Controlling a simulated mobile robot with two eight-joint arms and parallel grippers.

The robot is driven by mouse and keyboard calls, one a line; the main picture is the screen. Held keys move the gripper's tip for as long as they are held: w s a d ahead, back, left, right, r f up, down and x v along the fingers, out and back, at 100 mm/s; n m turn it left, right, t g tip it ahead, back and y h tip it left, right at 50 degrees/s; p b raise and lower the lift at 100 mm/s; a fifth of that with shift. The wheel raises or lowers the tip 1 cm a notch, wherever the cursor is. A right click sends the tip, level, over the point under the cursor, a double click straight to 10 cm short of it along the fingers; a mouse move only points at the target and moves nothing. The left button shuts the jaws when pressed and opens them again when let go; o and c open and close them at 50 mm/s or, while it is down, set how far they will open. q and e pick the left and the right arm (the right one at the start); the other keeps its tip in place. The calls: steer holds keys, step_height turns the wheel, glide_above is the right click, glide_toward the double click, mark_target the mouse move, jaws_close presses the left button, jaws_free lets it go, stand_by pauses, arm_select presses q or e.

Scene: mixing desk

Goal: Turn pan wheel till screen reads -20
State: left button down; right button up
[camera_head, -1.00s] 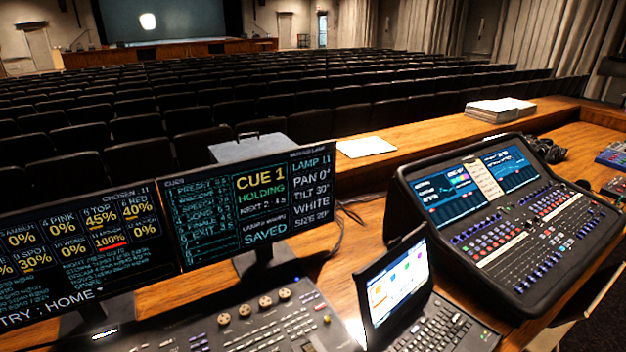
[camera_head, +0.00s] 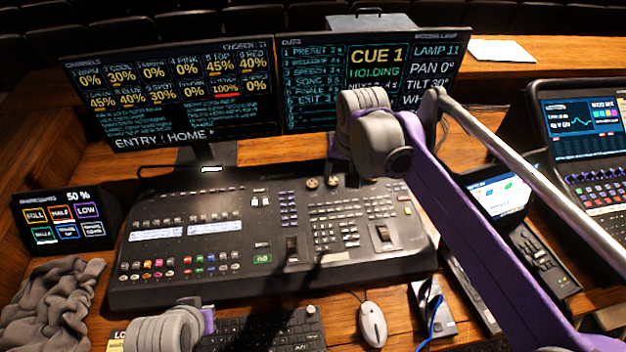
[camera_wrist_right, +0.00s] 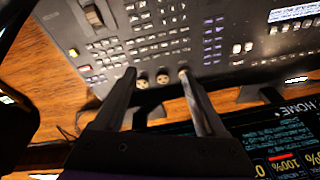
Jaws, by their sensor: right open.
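The right monitor (camera_head: 375,75) shows CUE 1 HOLDING and, in its lamp column, PAN 0° and TILT 30°. Two round wheels (camera_head: 313,183) show at the top of the lighting console in the head view; my right arm hides the console beside them. In the right wrist view my right gripper (camera_wrist_right: 157,73) is open, its fingers reaching over the wheel row. Three brown wheels (camera_wrist_right: 163,78) show between or beside the fingertips, with none visibly gripped. Which is the pan wheel I cannot tell. Part of my left arm shows at bottom left; its fingers are out of view.
The left monitor (camera_head: 175,95) stands behind the console (camera_head: 270,235). A small touch screen (camera_head: 65,218) and grey cloth (camera_head: 50,305) are at left. A keyboard (camera_head: 265,332) and mouse (camera_head: 373,323) lie in front.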

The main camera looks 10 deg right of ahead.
arm_select(q)
steer(key=shift+s+f, duration=0.15)
steer(key=shift+f, duration=0.35)
arm_select(e)
steer(key=w+a+f+m+g, duration=0.1)
steer(key=w+a+m+g, duration=0.15)
steer(key=w, duration=0.65)
arm_select(q)
steer(key=shift+s+f+b, duration=0.1)
steer(key=shift+f+b, duration=0.15)
steer(key=shift+b, duration=0.2)
arm_select(e)
glide_above(312, 183)
step_height(312, 183, down, 3)
arm_select(q)
steer(key=shift+s+f+b, duration=0.2)
steer(key=shift+f+b, duration=0.35)
steer(key=shift+f, duration=0.1)
arm_select(e)
steer(key=shift+m, duration=0.35)
step_height(312, 183, down, 11)
steer(key=shift+r, duration=0.2)
jaws_close()
